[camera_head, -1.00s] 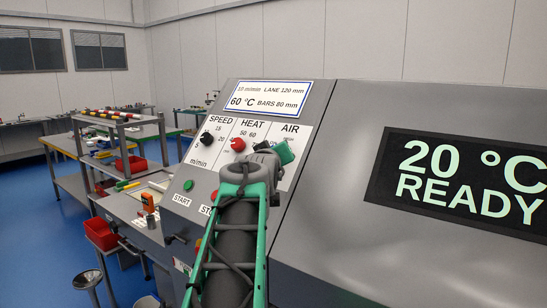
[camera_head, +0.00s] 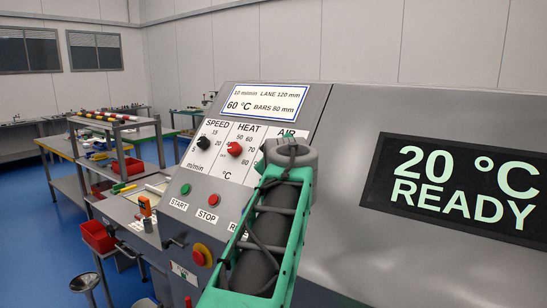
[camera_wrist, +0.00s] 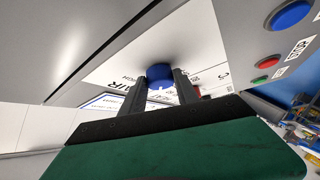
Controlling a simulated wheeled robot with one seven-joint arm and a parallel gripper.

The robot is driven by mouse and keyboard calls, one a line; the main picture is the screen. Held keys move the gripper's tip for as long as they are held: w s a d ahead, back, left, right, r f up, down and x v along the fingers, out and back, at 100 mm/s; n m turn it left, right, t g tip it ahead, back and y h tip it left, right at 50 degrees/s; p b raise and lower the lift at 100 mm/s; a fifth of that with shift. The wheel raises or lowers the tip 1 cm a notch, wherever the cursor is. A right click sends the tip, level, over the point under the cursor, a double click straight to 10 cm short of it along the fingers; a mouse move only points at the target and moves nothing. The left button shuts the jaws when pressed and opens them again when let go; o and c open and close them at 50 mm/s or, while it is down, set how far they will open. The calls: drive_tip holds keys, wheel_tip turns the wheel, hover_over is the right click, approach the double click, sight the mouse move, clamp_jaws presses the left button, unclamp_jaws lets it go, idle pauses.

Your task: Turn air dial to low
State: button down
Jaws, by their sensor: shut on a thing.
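The air dial (camera_wrist: 160,76) is a blue knob on the white panel face, seen in the wrist view. My gripper (camera_wrist: 158,88) is shut on it, with one dark finger on each side. In the head view my green and grey arm covers the dial and most of the panel's AIR section (camera_head: 288,133). Only the AIR heading shows there, so the dial's pointer and its setting marks cannot be read. In the wrist view the lettering around the knob is partly hidden by the fingers.
The black speed dial (camera_head: 203,142) and red heat dial (camera_head: 234,149) sit left of my arm. Below are a green start button (camera_head: 186,189), a red stop button (camera_head: 213,199) and a red emergency knob (camera_head: 202,255). A display (camera_head: 460,185) reads 20 °C READY.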

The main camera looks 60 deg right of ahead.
drive_tip(key=c, duration=0.9)
unclamp_jaws()
drive_tip(key=b+v, duration=0.2)
drive_tip(key=v, duration=0.5)
drive_tip(key=shift+s+a, duration=0.2)
drive_tip(key=shift+a, duration=0.1)
drive_tip(key=shift+r, duration=0.1)
